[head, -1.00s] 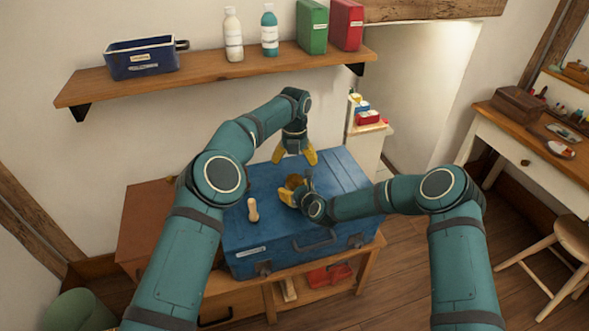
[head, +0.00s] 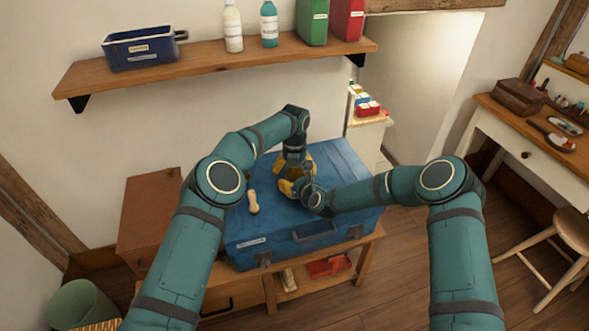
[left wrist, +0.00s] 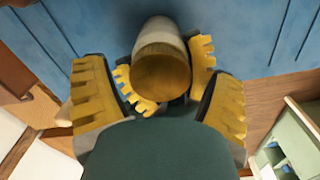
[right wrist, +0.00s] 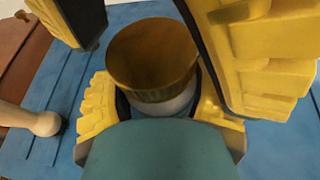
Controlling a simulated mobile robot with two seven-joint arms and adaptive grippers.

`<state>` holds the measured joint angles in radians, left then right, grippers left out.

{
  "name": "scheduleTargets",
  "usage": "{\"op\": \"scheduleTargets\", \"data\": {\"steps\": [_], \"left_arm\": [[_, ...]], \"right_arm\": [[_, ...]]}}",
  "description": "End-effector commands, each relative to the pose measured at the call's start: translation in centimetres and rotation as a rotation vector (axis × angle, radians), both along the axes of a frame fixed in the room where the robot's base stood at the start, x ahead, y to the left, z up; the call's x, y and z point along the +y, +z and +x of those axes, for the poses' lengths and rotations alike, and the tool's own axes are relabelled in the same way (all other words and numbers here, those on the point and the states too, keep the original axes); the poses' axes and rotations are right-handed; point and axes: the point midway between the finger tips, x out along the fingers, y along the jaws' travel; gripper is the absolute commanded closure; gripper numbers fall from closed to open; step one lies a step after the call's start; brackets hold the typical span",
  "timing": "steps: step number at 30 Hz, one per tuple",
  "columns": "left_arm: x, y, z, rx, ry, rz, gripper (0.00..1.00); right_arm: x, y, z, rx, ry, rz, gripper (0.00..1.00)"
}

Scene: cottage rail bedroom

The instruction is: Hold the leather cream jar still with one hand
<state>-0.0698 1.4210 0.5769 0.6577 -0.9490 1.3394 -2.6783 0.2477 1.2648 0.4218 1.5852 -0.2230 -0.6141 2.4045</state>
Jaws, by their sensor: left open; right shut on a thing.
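The leather cream jar, with a brown lid and pale body, shows in the left wrist view (left wrist: 166,68) and the right wrist view (right wrist: 150,58). It stands on the blue trunk (head: 335,168). My right gripper (right wrist: 160,112) is shut on the jar's body, below the lid; it also shows in the head view (head: 291,188). My left gripper (left wrist: 158,90) is open, its yellow fingers spread on either side of the jar's lid, close to the right gripper's fingers. In the head view the grippers largely hide the jar.
A pale wooden-handled tool (head: 253,203) lies on the trunk left of the grippers. A wall shelf (head: 215,68) with bottles, boxes and a blue bin runs behind. The trunk's right side is clear. A desk (head: 525,135) stands at the right.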

Motion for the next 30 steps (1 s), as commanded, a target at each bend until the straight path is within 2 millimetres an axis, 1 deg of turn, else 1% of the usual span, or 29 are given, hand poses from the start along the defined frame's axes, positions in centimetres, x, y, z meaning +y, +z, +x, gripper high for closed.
{"op": "scheduleTargets", "data": {"steps": [1,2,3,5,6,7,8,9,10,11,19,22,26,30], "left_arm": [[0.0,0.0,0.0,0.000,0.000,0.000,0.23],[0.0,0.0,0.0,0.000,0.000,0.000,0.33],[0.0,0.0,0.0,0.000,0.000,0.000,0.47],[0.0,0.0,0.0,0.000,0.000,0.000,0.69],[0.0,0.0,0.0,0.000,0.000,0.000,0.83],[0.0,0.0,0.0,0.000,0.000,0.000,0.89],[0.0,0.0,0.0,0.000,0.000,0.000,0.89],[0.0,0.0,0.0,0.000,0.000,0.000,0.29],[0.0,0.0,0.0,0.000,0.000,0.000,0.18],[0.0,0.0,0.0,0.000,0.000,0.000,0.16],[0.0,0.1,0.0,0.000,0.000,0.000,0.16],[0.0,0.4,0.0,-0.001,0.000,0.000,0.16],[0.0,1.7,0.1,-0.004,0.000,0.000,0.16],[0.0,3.5,0.1,-0.003,0.001,0.001,0.16]], "right_arm": [[0.0,0.1,0.1,-0.002,0.000,0.001,1.00],[0.0,0.1,0.1,-0.002,0.000,0.001,1.00],[0.0,0.1,0.1,-0.002,0.000,0.001,1.00],[0.0,0.1,0.1,-0.002,0.000,0.001,1.00],[0.0,0.1,0.1,-0.002,0.000,0.001,1.00],[0.0,0.1,0.1,-0.002,0.000,0.001,1.00],[0.0,0.1,0.1,-0.002,0.000,0.001,1.00],[0.0,0.1,0.0,-0.002,0.000,0.001,1.00],[0.0,0.1,0.0,-0.002,0.000,0.001,1.00],[0.0,0.1,0.0,-0.002,0.000,0.001,1.00],[0.0,0.1,0.0,-0.002,0.000,0.001,1.00],[0.0,0.1,0.1,-0.002,0.000,0.001,1.00],[0.0,0.1,0.1,-0.002,0.000,0.001,1.00],[0.0,0.1,0.0,-0.002,0.000,0.001,1.00]]}}
